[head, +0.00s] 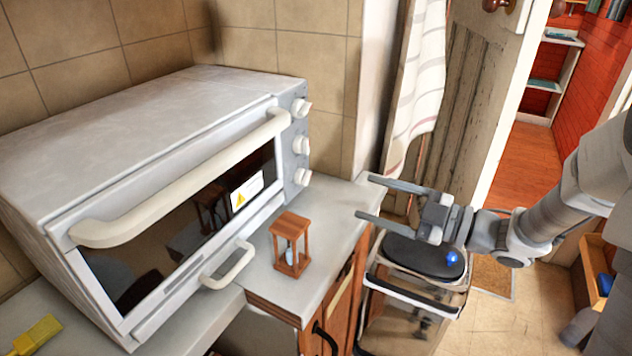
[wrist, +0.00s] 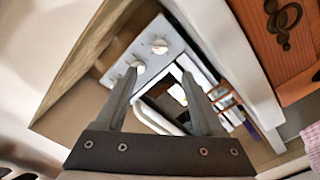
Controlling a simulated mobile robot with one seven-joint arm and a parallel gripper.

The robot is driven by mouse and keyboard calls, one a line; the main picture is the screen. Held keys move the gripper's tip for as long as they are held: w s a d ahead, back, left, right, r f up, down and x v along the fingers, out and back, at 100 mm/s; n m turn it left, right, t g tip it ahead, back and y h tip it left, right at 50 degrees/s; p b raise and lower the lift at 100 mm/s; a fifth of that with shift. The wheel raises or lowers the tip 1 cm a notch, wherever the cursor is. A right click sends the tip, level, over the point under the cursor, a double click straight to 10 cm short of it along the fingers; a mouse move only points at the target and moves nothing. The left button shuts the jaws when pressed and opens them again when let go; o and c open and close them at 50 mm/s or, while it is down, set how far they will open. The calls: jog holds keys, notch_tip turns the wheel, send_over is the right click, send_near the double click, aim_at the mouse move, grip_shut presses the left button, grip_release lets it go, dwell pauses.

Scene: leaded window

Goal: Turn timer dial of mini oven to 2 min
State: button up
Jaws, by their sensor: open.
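The white mini oven (head: 130,110) stands on the counter at the left of the head view, its door closed. Three white dials (head: 302,145) sit one above another on the panel at its right end. Two of the dials (wrist: 159,46) show in the wrist view, one close to the left finger's tip in the picture. Which dial is the timer, and its markings, I cannot read. My gripper (head: 365,197) is open and empty, right of the dials and apart from them. Its two fingers (wrist: 160,78) point toward the oven in the wrist view.
A wooden hourglass (head: 290,245) stands on the counter (head: 335,220) in front of the oven. The oven's long door handle (head: 180,185) juts forward. A lidded bin (head: 415,275) is below my gripper. A striped towel (head: 418,75) hangs behind. A yellow object (head: 38,335) lies at lower left.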

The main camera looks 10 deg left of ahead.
aim_at(309, 178)
jog(key=b+x, duration=0.1)
jog(key=x, duration=1.1)
jog(key=shift+w+a+b, duration=0.1)
jog(key=shift+a+b, duration=0.05)
jog(key=shift+b, duration=0.25)
grip_shut()
